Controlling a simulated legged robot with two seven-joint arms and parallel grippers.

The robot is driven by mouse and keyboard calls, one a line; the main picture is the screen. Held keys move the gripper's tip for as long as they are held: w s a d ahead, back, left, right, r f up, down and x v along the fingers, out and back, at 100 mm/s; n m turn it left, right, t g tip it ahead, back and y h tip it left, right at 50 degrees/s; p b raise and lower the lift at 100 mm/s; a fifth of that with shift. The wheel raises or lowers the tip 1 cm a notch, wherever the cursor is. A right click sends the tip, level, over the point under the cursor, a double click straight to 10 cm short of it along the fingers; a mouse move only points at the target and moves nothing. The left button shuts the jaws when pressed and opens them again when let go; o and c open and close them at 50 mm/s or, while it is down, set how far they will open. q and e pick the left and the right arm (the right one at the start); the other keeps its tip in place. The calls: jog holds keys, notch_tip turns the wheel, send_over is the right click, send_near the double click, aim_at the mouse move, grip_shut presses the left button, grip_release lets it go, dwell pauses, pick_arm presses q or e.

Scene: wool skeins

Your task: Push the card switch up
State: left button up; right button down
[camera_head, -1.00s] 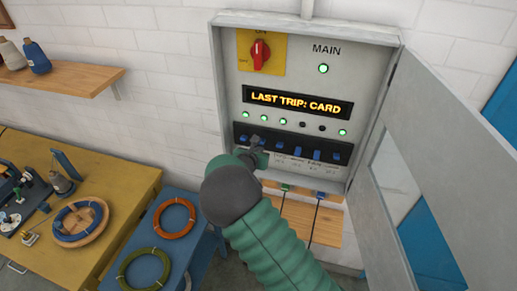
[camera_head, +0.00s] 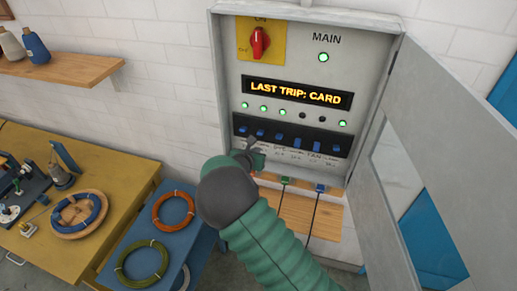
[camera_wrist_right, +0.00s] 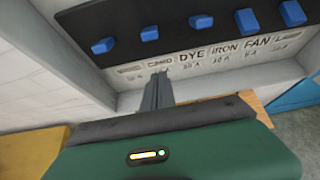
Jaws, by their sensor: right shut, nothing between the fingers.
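The card switch (camera_head: 260,133) is the second blue lever from the left on the black strip. It also shows in the right wrist view (camera_wrist_right: 149,33), above a small label that seems to read CARD. It sits like the levers on either side, and the lamp above it is green. My right gripper (camera_head: 250,146) is shut and empty, just below the strip and apart from the lever. In the right wrist view its fingertips (camera_wrist_right: 157,76) are below the labels. My left gripper is not in view.
The panel's display (camera_head: 298,93) reads LAST TRIP: CARD. Two lamps right of centre are dark; the others are green. The open cabinet door (camera_head: 425,150) stands at the right. A small wooden shelf (camera_head: 330,219) is below.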

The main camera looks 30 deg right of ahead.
jog(key=r+v, duration=0.1)
jog(key=v, duration=0.8)
jog(key=shift+w+d+r+b, duration=0.25)
jog(key=shift+r+b, duration=0.15)
jog(key=shift+r, duration=0.1)
jog(key=shift+d+f, duration=0.1)
